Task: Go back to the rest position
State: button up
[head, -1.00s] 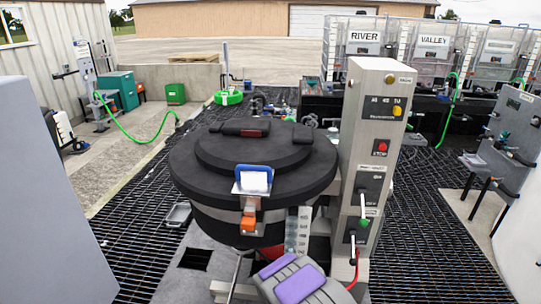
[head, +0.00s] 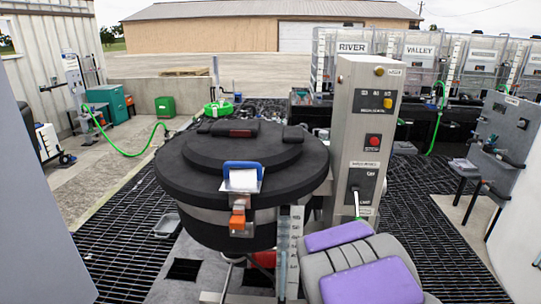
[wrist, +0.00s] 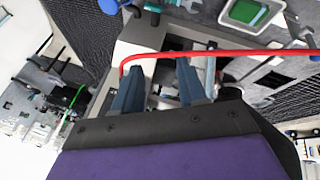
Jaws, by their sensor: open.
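My gripper (wrist: 158,82) shows in the wrist view as two blue-grey fingers standing apart, with no object held between them. A red hose (wrist: 230,53) crosses the picture at the fingertips; I cannot tell whether it touches them. In the head view, my grey and purple arm is at the bottom right, in front of the lower part of the control post (head: 362,130). The fingers are not visible there. The black lidded tank (head: 240,165), with a blue handle (head: 243,170) and an orange latch (head: 237,220), stands left of the post.
Dark grating floor (head: 425,205) lies on both sides of the tank. A grey panel (head: 500,140) stands at the right. Labelled clear totes (head: 410,65) line the back right. A green hose (head: 125,150) runs across the left floor. A green tray (wrist: 245,12) shows in the wrist view.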

jog(key=s+a+r+m+g+y+b, duration=0.1)
jog(key=s+r+g+b, duration=0.1)
jog(key=s, duration=1.4)
jog(key=s+a+r+m+g+y+b, duration=0.1)
jog(key=s+r+m+g+b, duration=0.1)
jog(key=s, duration=1.5)
notch_tip(320, 180, up, 3)
jog(key=g+b, duration=0.1)
jog(key=g, duration=0.1)
jog(key=shift+a+r+g, duration=0.15)
jog(key=shift+a+g, duration=0.15)
jog(key=shift+a, duration=0.05)
jog(key=shift+s, duration=0.1)
